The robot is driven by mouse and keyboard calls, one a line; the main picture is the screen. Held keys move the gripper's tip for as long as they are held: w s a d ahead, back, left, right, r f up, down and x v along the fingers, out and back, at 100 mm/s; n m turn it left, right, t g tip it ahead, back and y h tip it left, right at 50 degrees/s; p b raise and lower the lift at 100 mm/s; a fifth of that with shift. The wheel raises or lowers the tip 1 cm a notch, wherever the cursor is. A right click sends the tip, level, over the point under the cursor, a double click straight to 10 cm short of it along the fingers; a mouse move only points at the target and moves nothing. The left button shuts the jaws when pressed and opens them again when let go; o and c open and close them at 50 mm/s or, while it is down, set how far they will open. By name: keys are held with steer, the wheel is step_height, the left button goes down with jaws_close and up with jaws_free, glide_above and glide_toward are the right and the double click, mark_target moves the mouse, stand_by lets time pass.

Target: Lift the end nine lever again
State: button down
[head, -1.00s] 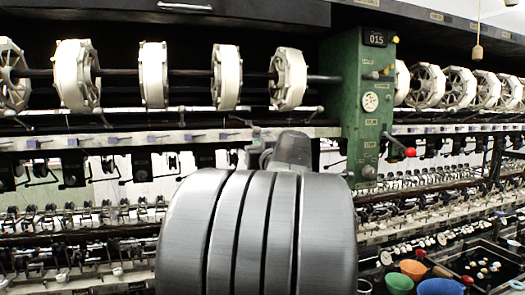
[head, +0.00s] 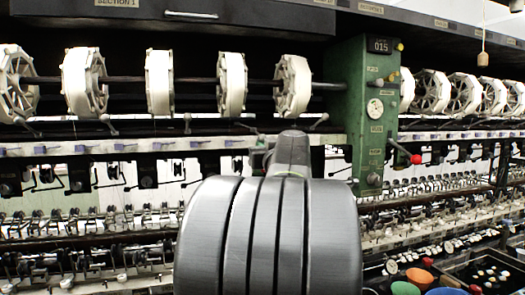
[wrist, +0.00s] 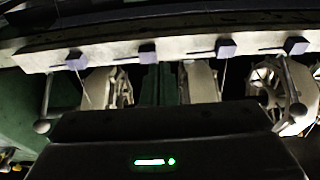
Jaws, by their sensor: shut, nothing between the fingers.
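I cannot tell which is the end nine lever; no end number is legible. In the wrist view, one ball-tipped lever (wrist: 43,125) is at the left and another lever (wrist: 297,112) at the right. My gripper (wrist: 160,113) shows in the wrist view as a dark body with a green light. It is shut and holds nothing, between these two levers in the picture. In the head view my arm hides it.
A pale rail (head: 75,147) with small purple blocks runs below the reels (head: 160,82). A green post (head: 347,100) with a red-knobbed handle (head: 416,159) stands right of my arm.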

steer(key=shift+s+r+p, duration=0.1)
steer(key=shift+r+p, duration=0.5)
steer(key=shift+r, duration=0.45)
